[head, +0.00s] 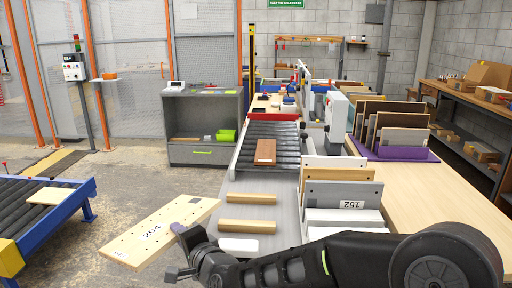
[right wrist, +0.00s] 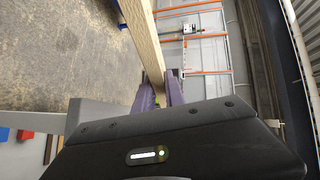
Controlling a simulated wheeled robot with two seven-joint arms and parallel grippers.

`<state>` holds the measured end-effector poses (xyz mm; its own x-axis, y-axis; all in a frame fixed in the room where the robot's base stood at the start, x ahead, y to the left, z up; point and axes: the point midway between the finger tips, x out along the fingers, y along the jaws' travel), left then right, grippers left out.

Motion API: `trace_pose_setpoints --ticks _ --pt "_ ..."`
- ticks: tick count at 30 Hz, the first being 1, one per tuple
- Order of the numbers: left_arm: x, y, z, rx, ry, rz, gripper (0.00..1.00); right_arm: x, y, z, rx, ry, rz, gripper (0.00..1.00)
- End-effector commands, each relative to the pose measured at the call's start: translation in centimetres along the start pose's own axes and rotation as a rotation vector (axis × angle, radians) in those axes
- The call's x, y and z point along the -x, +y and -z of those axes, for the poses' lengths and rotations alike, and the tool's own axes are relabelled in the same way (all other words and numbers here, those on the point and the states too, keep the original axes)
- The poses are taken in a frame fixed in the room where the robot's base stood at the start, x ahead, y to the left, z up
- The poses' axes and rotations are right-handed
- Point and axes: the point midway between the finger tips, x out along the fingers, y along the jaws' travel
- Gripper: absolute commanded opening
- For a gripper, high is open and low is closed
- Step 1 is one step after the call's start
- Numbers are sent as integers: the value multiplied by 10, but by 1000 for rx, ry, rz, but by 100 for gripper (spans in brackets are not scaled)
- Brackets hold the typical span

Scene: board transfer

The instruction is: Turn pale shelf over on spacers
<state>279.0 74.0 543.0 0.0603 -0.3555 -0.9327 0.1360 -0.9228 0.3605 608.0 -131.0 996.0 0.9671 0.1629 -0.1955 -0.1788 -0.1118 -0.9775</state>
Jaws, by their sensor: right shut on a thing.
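The pale shelf (head: 150,235) is a long light wood board with small holes, the printed number 204 and a grey patch near its far end. My right gripper (head: 180,229) is shut on its near long edge and holds it out over the floor, left of the grey worktop. In the right wrist view the shelf (right wrist: 147,40) shows edge-on between the purple fingers (right wrist: 158,92). Two wooden spacers, a far one (head: 251,198) and a near one (head: 247,226), lie roughly parallel and apart on the grey worktop (head: 240,211). My left gripper is not in view.
A white block (head: 238,245) lies in front of the near spacer. A brown board (head: 265,151) rests on the rollers behind. Upright boards, one marked 152 (head: 342,193), stand right of the worktop. A blue-framed roller conveyor (head: 75,202) with a pale piece stands at left.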

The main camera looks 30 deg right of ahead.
Motion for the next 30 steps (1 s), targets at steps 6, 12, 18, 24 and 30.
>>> trace_pose_setpoints --ticks 6,12,18,24,30 --pt "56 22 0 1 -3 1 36 3 -72 66 16 92 -107 0" --pt "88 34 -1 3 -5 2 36 12 -99 98 56 70 -201 0" --pt "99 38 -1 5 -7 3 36 27 -100 91 137 -63 -273 0" --pt "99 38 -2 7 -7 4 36 32 -97 80 177 -133 -292 0" --pt "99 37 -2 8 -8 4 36 50 -80 45 296 -319 -340 0"
